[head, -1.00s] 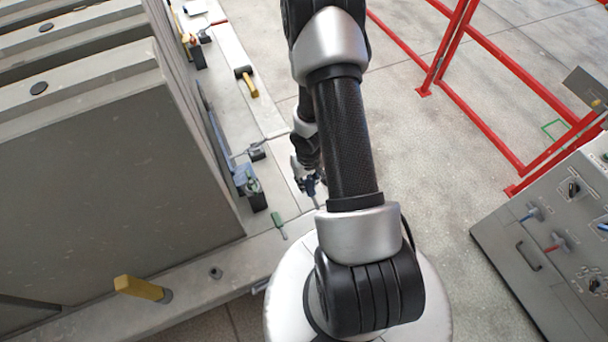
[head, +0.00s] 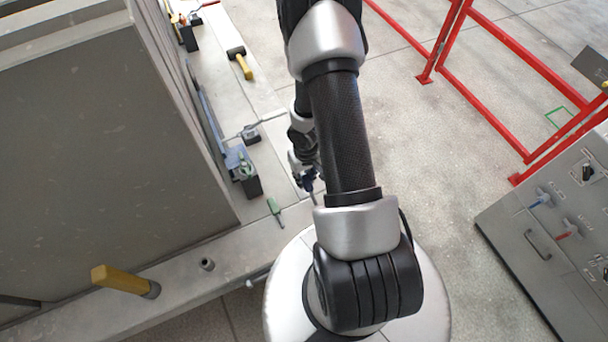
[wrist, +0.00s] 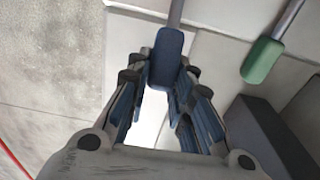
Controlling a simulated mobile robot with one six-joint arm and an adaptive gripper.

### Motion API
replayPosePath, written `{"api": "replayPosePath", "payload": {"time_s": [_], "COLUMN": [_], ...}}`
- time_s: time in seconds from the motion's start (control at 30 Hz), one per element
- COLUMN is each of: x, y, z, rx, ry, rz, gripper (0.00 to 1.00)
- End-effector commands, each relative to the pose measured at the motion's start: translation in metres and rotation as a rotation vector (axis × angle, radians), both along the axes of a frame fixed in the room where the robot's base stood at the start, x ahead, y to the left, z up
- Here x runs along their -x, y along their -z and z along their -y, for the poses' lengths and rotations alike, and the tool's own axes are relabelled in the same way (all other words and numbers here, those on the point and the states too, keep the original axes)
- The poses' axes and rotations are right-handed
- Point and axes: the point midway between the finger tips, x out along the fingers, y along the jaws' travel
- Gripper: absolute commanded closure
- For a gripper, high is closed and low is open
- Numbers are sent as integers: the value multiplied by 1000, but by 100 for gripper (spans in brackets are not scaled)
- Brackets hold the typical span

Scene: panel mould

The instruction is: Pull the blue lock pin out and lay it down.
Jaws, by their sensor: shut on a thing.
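In the wrist view my gripper (wrist: 167,72) is shut on the blue lock pin (wrist: 169,48), with its blue handle between the fingertips and its grey shaft running out past them. In the head view my gripper (head: 308,182) is small and partly hidden by my arm, to the right of the dark block at the panel's foot. The pin's shaft (head: 314,198) shows just below it. The wrist view shows the pin over the pale ledge; I cannot tell whether it touches.
A green-handled tool (head: 274,206) lies on the ledge left of my gripper; it also shows in the wrist view (wrist: 264,60). A dark block (head: 247,180) and a hammer (head: 240,63) are near the grey panel (head: 110,130). Red rails (head: 490,100) and a control cabinet (head: 545,225) stand right.

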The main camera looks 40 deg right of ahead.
Motion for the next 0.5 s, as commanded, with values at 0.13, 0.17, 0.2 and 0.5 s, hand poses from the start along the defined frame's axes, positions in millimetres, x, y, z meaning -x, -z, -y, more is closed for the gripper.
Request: {"api": "replayPosePath", "payload": {"time_s": [0.13, 0.17, 0.2, 0.5], "x": [0, 0, 0, 0], "y": [-1, -1, -1, -1], "z": [0, 0, 0, 0], "rx": [0, 0, 0, 0], "ry": [0, 0, 0, 0], "rz": [0, 0, 0, 0], "gripper": [100, 100, 100, 67]}}
